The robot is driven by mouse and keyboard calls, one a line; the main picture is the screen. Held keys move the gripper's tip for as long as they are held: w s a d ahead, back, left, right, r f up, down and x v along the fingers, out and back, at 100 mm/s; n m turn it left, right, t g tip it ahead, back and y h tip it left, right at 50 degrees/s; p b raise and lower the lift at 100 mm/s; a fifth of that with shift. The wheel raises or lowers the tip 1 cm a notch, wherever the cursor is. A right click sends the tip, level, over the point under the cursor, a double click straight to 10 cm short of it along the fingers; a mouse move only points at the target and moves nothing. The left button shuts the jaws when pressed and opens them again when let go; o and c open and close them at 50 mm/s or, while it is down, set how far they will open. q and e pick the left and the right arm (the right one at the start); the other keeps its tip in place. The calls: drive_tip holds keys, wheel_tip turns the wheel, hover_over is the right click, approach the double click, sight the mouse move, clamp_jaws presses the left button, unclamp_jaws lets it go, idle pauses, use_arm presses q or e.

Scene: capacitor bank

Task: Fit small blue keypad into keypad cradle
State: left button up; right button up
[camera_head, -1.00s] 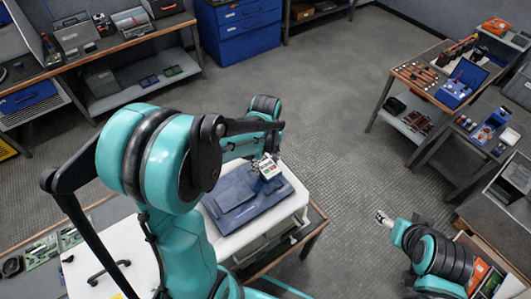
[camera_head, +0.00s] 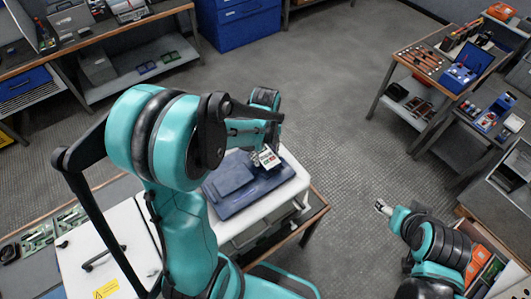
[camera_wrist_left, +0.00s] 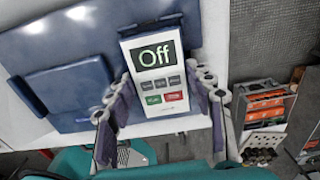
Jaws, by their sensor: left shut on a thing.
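A small white keypad (camera_head: 269,159) with a dark display reading "Off" and green, red and grey buttons also shows in the left wrist view (camera_wrist_left: 158,82). The panel has a raised rectangular block (camera_wrist_left: 68,90). I cannot make out a separate keypad cradle. My right gripper (camera_head: 382,206) is over the floor at the right, too small to read.
The panel lies on a white-topped bench (camera_head: 291,180). A white cabinet (camera_head: 110,250) with a handle is at lower left. Tool benches stand at the upper left and right. A blue drawer unit (camera_head: 238,20) is at the back. Open floor lies between them.

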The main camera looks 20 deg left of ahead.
use_arm(q)
drive_tip(key=shift+f+b, duration=0.75)
drive_tip(key=shift+b, duration=0.05)
idle(0.4)
drive_tip(key=o, duration=1.4)
wheel_tip(320, 180, up, 12)
drive_tip(key=shift+r, duration=0.1)
